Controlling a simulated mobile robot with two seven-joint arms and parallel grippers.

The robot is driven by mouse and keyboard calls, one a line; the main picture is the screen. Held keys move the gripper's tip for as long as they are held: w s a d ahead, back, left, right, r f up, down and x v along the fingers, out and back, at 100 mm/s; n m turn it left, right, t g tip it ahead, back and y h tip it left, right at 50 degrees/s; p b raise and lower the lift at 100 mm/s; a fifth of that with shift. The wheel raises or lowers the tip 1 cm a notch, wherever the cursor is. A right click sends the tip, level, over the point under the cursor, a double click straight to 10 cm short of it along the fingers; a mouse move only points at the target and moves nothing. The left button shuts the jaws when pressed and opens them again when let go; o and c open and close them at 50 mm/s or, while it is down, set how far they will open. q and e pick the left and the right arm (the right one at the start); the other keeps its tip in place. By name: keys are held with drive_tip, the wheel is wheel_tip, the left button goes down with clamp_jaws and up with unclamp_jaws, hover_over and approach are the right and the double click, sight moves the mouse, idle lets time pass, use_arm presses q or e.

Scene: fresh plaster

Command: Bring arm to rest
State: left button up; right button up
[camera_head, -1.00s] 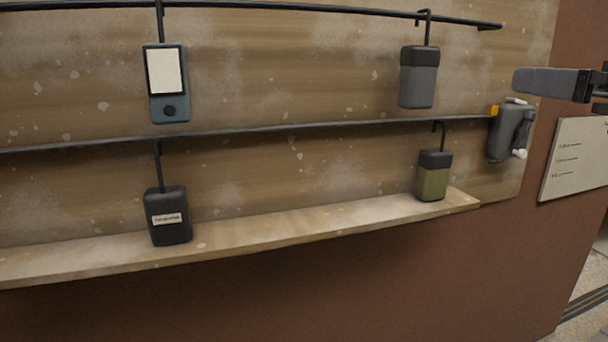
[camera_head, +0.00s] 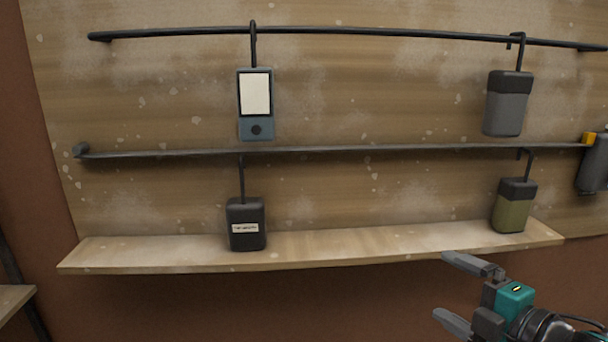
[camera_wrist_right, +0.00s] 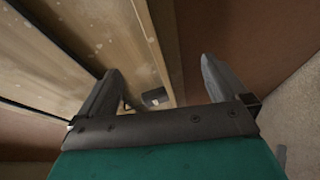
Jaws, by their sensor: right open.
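My right gripper (camera_head: 452,291) is in the lower right of the head view, below and in front of the wooden shelf. Its two grey fingers are spread apart and point left, with nothing between them. In the right wrist view the same gripper (camera_wrist_right: 160,85) shows its fingers apart and empty. My left gripper is not in view.
A wooden shelf (camera_head: 165,254) runs along the board. A blue-grey device (camera_head: 256,128), a grey pouch (camera_head: 506,108), a black labelled case (camera_head: 246,239) and an olive case (camera_head: 511,214) hang from two rails. A grey device (camera_head: 594,168) is at the right edge.

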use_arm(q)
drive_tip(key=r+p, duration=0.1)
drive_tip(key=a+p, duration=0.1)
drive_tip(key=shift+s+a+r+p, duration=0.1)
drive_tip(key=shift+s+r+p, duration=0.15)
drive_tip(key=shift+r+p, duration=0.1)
use_arm(e)
drive_tip(key=s+a+f+m+g+h, duration=0.1)
drive_tip(key=s+a+f+m+h, duration=0.1)
drive_tip(key=s+f+m, duration=0.6)
drive_tip(key=s+a+f+m+g+h, duration=0.2)
drive_tip(key=s+f+m, duration=0.7)
drive_tip(key=f, duration=0.8)
drive_tip(key=shift+s+a+m+g+h, duration=0.15)
drive_tip(key=shift+a+m+g+h, duration=0.15)
drive_tip(key=shift+a+m+h, duration=0.7)
drive_tip(key=shift+a+r+y, duration=0.1)
drive_tip(key=shift+a+y, duration=0.15)
drive_tip(key=shift+y, duration=0.05)
